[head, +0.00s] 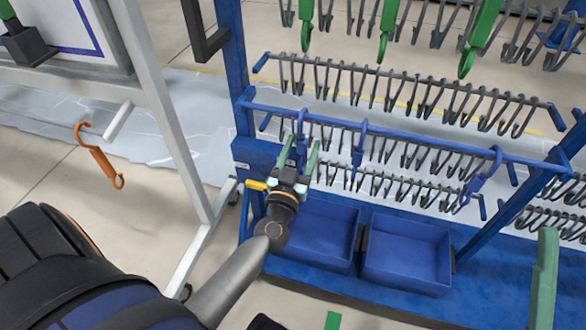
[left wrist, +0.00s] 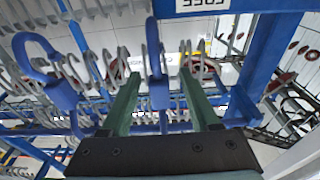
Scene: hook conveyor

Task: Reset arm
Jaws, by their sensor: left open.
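My left gripper (head: 299,150) is at the blue rail of the rack, above the left blue bin, with its two green fingers spread. A blue hook (head: 301,126) hangs on the rail between or just behind the fingers. In the left wrist view, my left gripper (left wrist: 162,100) is open, with the blue hook (left wrist: 155,65) in line with the gap between its fingers. I see no grip on the hook, and I cannot tell whether a finger touches it.
More blue hooks (head: 359,146) hang along the rail (head: 420,142), before rows of grey hooks (head: 400,83). Two blue bins (head: 408,252) stand below. An orange hook (head: 100,158) hangs on a white frame (head: 160,100) at left.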

